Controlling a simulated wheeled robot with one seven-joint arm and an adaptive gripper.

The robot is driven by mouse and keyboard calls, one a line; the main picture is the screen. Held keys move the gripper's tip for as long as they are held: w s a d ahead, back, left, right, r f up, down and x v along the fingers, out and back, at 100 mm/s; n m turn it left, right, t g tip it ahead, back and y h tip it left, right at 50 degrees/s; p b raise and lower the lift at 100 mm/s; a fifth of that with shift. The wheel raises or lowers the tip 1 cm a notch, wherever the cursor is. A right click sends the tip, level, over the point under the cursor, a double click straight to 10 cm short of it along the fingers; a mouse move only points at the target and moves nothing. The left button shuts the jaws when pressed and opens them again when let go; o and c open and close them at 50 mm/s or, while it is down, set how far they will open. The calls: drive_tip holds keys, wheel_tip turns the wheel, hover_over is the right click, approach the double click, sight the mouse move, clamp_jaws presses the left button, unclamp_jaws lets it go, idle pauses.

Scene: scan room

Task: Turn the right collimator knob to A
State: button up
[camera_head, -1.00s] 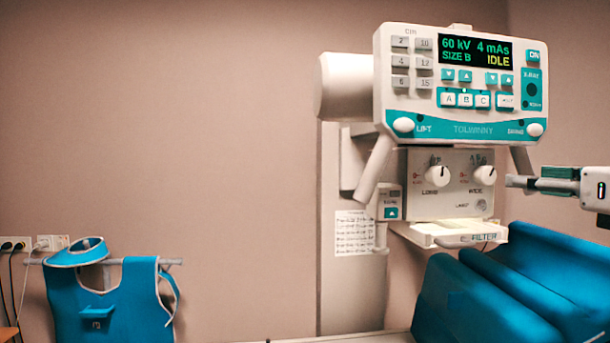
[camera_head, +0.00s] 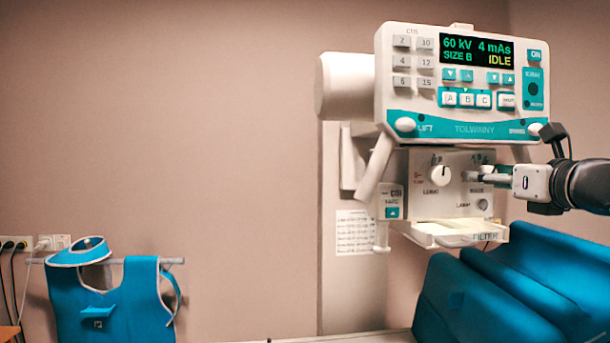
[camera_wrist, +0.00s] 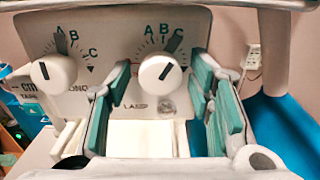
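The right collimator knob (camera_wrist: 160,75) is round and white with a dark pointer line tilted up and to the right, past the B mark. Letters A and B (camera_wrist: 156,36) show above it, with a dark wedge to their right. My gripper (camera_wrist: 160,80) is open, its teal-padded fingers on either side of this knob, with gaps visible. In the head view my gripper (camera_head: 470,176) reaches in from the right and covers most of the right knob. The left knob (camera_head: 440,175) is uncovered; it also shows in the wrist view (camera_wrist: 53,73).
The control console (camera_head: 450,85) overhangs the collimator panel. The white filter tray (camera_head: 450,232) juts out below the knobs. A small lamp button (camera_head: 482,204) sits under the right knob. Blue cushions (camera_head: 500,290) lie below right. A blue apron (camera_head: 108,300) hangs far left.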

drive_tip(key=c, duration=0.9)
drive_tip(key=shift+f+n+b, duration=0.1)
drive_tip(key=shift+n+b, duration=0.3)
drive_tip(key=shift+b, duration=0.05)
drive_tip(key=n+b, duration=0.8)
drive_tip(key=b, duration=0.1)
drive_tip(key=shift+n, duration=0.4)
